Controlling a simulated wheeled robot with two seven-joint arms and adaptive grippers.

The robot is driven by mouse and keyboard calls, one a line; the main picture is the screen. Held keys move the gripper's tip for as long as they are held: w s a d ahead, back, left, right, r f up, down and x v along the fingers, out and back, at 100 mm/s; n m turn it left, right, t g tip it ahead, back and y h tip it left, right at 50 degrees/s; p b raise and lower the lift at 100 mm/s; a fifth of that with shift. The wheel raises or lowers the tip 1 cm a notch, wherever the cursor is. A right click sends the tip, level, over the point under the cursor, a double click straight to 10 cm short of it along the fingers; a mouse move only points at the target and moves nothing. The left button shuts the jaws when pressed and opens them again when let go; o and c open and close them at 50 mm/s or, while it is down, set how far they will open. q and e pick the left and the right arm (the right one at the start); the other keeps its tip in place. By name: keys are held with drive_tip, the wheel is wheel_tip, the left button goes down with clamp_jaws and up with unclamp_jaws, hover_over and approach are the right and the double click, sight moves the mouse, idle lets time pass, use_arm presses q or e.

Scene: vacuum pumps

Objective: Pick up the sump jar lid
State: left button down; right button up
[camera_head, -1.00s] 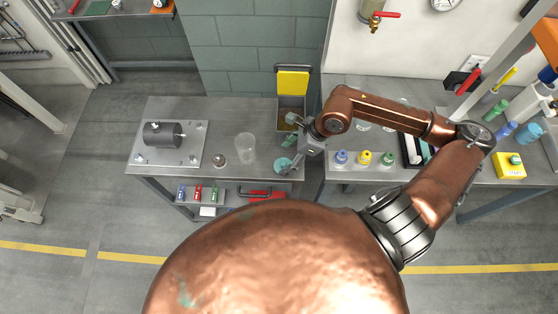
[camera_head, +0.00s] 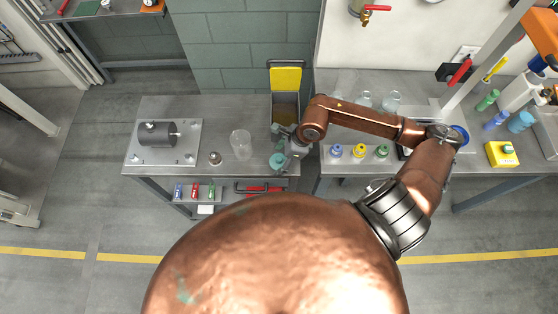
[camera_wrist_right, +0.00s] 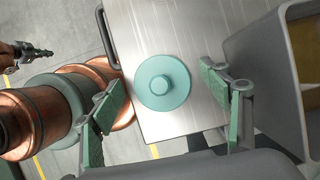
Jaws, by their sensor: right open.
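The sump jar lid (camera_wrist_right: 163,83) is a flat teal disc with a round knob in its middle. It lies on the steel bench top (camera_wrist_right: 185,125), near the bench edge. In the head view the lid (camera_head: 277,161) is partly covered by my right gripper (camera_head: 281,149). In the right wrist view my right gripper (camera_wrist_right: 155,108) is open, with green-padded fingers apart. The lid shows between and beyond the fingertips, and nothing is held. A dark tip on a copper link, seemingly my left gripper (camera_wrist_right: 25,53), shows small at the left edge; its jaws are unclear.
A clear jar (camera_head: 240,143) and a small metal part (camera_head: 215,158) stand left of the lid. A pump on a plate (camera_head: 160,140) is farther left. A grey bin (camera_head: 285,108) with a yellow panel stands close behind the gripper. Capped bottles (camera_head: 359,151) stand on the right bench.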

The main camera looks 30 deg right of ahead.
drive_tip(key=shift+c, duration=0.7)
drive_tip(key=c, duration=1.1)
drive_tip(key=shift+r, duration=0.15)
